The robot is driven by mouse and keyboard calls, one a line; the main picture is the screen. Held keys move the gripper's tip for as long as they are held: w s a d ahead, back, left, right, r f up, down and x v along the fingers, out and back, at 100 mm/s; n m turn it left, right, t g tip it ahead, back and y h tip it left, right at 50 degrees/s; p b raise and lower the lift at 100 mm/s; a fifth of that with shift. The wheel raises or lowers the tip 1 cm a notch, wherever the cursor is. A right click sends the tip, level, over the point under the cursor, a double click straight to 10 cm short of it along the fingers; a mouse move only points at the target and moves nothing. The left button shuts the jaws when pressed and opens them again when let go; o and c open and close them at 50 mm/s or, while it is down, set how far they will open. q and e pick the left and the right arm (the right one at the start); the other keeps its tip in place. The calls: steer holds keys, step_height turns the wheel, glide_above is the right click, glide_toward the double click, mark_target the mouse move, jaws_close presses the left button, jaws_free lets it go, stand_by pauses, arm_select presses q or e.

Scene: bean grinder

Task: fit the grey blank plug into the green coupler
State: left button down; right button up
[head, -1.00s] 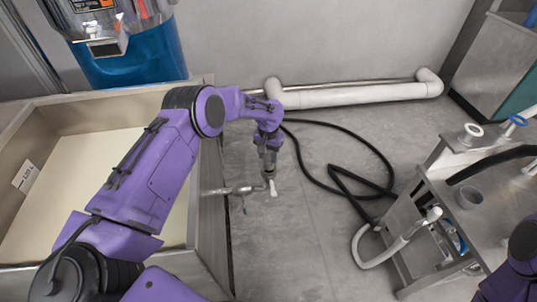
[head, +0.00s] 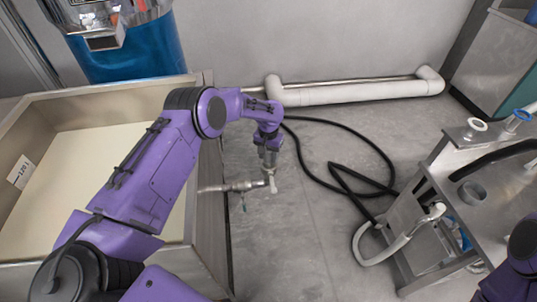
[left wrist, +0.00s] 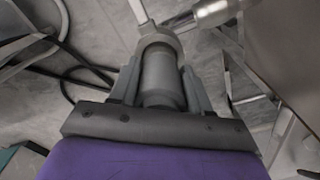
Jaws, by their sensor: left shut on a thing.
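My left gripper (head: 269,166) is low beside the steel tank, at the outer end of a metal pipe. It is shut on a grey cylindrical piece (left wrist: 160,72), which looks like the grey blank plug. In the left wrist view the fingers grip it from both sides, and a paler rounded end shows beyond them. The metal pipe (head: 225,188) comes out of the tank's side, and its end (left wrist: 212,12) shows close to the held piece. I cannot tell whether they touch. A small dark greenish part (head: 243,203) hangs under the pipe. I cannot clearly make out the green coupler.
The open steel tank (head: 205,240) stands at left. A black hose (head: 345,178) loops over the floor to the right of the gripper. A metal cart (head: 505,225) at right carries a grey cup-like ring (head: 471,193). The floor below the gripper is clear.

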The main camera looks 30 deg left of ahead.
arm_select(q)
steer(key=shift+f+b, duration=0.65)
steer(key=shift+f, duration=0.2)
steer(key=shift+c, duration=2.2)
jaws_free()
step_height(320, 180, up, 11)
steer(key=shift+f, duration=0.2)
